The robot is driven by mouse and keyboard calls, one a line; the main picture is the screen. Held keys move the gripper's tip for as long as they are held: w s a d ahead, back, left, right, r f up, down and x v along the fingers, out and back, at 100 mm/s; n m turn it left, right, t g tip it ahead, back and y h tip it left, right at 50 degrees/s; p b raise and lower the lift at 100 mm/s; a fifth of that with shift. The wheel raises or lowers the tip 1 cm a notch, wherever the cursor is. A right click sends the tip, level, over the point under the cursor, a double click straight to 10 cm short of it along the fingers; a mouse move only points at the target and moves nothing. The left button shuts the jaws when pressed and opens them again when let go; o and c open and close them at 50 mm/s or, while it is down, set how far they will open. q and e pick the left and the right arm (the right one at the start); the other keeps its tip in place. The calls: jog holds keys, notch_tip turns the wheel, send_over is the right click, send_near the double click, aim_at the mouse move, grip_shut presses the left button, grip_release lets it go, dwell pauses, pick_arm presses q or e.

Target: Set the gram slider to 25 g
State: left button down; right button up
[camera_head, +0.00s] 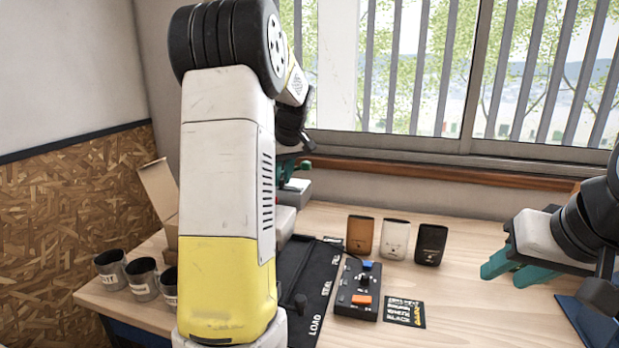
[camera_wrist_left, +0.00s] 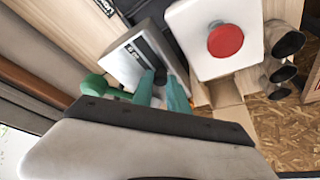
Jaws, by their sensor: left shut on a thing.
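The grey dosing box (camera_wrist_left: 123,64) with the gram slider lies under my left gripper in the left wrist view. A black scale strip (camera_wrist_left: 137,52) with tiny white marks runs along it; the numbers are too small to read. My left gripper (camera_wrist_left: 167,88) is shut on the dark slider knob (camera_wrist_left: 160,76), which is mostly hidden between the teal fingers. In the head view, the grey box (camera_head: 298,185) shows only partly behind my left arm, with the left gripper (camera_head: 288,172) at it. My right gripper (camera_head: 517,268) is open and empty over the table's right side.
A white machine with a red button (camera_wrist_left: 225,40) stands close beside the box. A control box (camera_head: 358,290), black card (camera_head: 404,312), several bags (camera_head: 395,238) and a dark mat (camera_head: 308,270) lie to the right. Mugs (camera_head: 143,279) stand at left. The right-middle table is clear.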

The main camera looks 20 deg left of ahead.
pick_arm(q)
jog(key=c, duration=1.3)
grip_release()
jog(key=shift+a, duration=0.25)
jog(key=shift+d, duration=0.1)
jog(key=v, duration=0.7)
jog(key=shift+r, duration=0.35)
jog(key=shift+s+d, duration=0.15)
